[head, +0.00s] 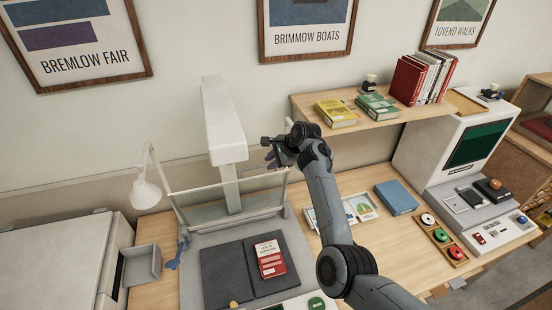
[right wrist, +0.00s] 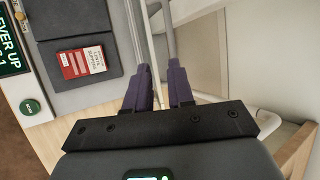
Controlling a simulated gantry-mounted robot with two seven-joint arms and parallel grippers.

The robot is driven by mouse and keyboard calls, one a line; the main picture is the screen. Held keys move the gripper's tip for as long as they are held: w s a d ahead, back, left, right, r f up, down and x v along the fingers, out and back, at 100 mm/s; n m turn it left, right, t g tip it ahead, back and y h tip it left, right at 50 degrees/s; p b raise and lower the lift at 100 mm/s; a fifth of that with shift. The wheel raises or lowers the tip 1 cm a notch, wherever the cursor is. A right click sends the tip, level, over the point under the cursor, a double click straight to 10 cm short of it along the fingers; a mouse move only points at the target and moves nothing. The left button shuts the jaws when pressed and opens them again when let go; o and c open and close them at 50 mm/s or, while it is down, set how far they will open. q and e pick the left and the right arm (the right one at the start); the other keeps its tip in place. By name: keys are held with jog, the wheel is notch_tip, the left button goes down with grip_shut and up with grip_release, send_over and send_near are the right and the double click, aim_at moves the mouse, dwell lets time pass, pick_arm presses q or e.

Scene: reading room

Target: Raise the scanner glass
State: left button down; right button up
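The scanner glass (head: 226,192) is a clear pane in a pale frame. It stands tilted up over the dark book cradle (head: 219,276), its upper rail well above the bed. A red book (head: 269,259) lies on the cradle, and it also shows in the right wrist view (right wrist: 83,62). My right gripper (head: 272,163) is at the right end of the upper rail. In the right wrist view its purple fingers (right wrist: 159,80) stand a little apart, with the pale rail running between them; the exact contact is partly hidden. My left gripper is out of view.
A white scanner column (head: 222,125) rises behind the glass. A lamp (head: 146,192) and a grey bin (head: 142,264) stand left. A blue lever (head: 174,264) is beside the bed. A shelf (head: 385,119) with books is behind my right arm. A blue book (head: 396,197) lies right.

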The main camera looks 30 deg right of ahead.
jog(key=shift+v, duration=1.3)
jog(key=shift+s+f, duration=0.1)
jog(key=s+f+n+g+h+p, duration=0.1)
jog(key=s+f+n+h+p, duration=0.1)
jog(key=s+f+n, duration=0.6)
jog(key=s+f+n+g+h+p, duration=0.1)
jog(key=s+f+n+h+p, duration=0.3)
jog(key=s, duration=0.8)
jog(key=s+a+n+y, duration=0.1)
jog(key=s+a+n, duration=0.2)
jog(key=s+a, duration=0.2)
jog(key=s+a+r+n+y, duration=0.1)
jog(key=s+a+n, duration=0.2)
jog(key=s, duration=0.9)
jog(key=s+a+n+g+y, duration=0.1)
jog(key=s+a+n, duration=0.3)
jog(key=s+a, duration=0.3)
jog(key=shift+s+r+p, duration=0.15)
jog(key=shift+s+p, duration=0.15)
jog(key=shift+s, duration=0.7)
